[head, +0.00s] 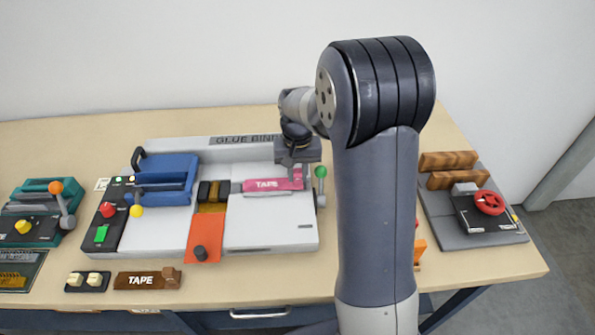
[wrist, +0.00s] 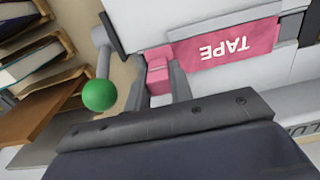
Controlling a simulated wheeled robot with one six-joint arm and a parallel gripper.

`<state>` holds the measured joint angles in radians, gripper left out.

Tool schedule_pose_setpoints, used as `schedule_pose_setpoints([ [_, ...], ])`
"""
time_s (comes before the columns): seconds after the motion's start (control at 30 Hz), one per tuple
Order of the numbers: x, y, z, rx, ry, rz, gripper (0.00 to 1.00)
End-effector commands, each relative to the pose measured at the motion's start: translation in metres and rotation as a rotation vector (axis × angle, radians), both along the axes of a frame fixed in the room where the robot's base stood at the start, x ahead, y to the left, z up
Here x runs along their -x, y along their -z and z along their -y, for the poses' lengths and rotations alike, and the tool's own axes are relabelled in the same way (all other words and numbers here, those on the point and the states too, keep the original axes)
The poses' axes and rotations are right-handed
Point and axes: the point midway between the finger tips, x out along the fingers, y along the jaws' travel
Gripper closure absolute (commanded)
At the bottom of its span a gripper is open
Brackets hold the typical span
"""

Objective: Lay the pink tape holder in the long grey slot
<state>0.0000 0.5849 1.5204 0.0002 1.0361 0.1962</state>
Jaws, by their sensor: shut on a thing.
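The pink tape holder (head: 267,185) is a flat bar marked TAPE, over the right part of the white glue binder. It also shows in the wrist view (wrist: 228,46), with a small pink block at its end. My gripper (head: 297,176) is shut on that end block, one finger on each side of it in the wrist view (wrist: 157,84). The holder looks level, its long side running left to right. A grey edge shows beside the holder, but I cannot make out the long grey slot clearly, nor whether the holder rests in it or hangs just above.
The glue binder (head: 270,227) has a blue clamp (head: 165,178), an orange strip (head: 204,243) and a green-knobbed lever (head: 320,173) close right of my gripper. A brown TAPE holder (head: 140,281) lies in front. A red-wheeled device (head: 489,203) stands at the right.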

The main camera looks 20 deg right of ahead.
Motion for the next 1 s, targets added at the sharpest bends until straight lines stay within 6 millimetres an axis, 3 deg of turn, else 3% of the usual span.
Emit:
schedule_pose_setpoints([
  [0.33,0.0,0.008,0.0,0.0,0.0,0.0,1.0],
  [0.37,0.0,0.007,0.0,0.0,0.0,0.0,0.76],
  [0.43,0.0,0.007,0.0,0.0,0.0,0.0,0.71],
  [0.73,0.0,0.005,0.0,0.0,0.0,0.0,0.7],
  [1.0,0.0,-0.016,0.0,0.0,0.0,0.0,0.7],
])
